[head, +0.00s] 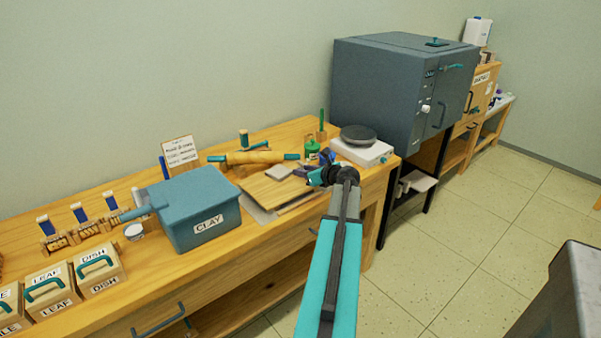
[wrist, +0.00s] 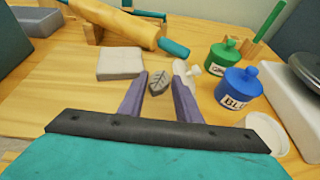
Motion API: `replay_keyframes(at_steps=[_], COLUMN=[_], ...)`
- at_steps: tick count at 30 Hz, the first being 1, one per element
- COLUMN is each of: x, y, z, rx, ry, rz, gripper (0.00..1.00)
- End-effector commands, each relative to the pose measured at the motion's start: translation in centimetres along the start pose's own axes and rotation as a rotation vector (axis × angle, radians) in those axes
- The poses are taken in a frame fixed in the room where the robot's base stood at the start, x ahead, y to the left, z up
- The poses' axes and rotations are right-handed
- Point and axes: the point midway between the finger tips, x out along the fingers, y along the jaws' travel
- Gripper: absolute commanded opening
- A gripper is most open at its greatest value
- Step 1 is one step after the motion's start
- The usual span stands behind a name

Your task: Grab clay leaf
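The clay leaf (wrist: 158,82) is small and grey with carved veins. In the wrist view it lies on the wooden work surface, between and just beyond my two purple fingertips. My gripper (wrist: 160,80) is open around that spot, with a finger on each side of the leaf. I cannot tell whether either finger touches it. In the head view my gripper (head: 318,175) is low over the bench beside the wooden board, and the leaf is not visible there.
A grey clay slab (wrist: 120,63) lies to the left. A rolling pin (wrist: 124,22) is behind. The blue-grey CLAY bin (head: 195,210) is farther left on the bench.

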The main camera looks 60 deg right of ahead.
Motion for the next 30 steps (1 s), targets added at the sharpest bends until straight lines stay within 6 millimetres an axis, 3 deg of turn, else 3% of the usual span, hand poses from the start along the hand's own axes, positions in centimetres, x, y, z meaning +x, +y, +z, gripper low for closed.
replay_keyframes(at_steps=[5, 9, 10, 22, 30], x=[0.0, 0.0, 0.0, -0.2, -0.9], y=[0.0, 0.0, 0.0, 0.0, 0.0], z=[0.0, 0.0, 0.0, 0.4, 2.2], rx=[0.0, 0.0, 0.0, -0.001, -0.001], ry=[0.0, 0.0, 0.0, 0.0, -0.001], rz=[0.001, 0.001, 0.001, 0.001, 0.001], gripper=[0.29, 0.05, 0.04, 0.03, 0.03])
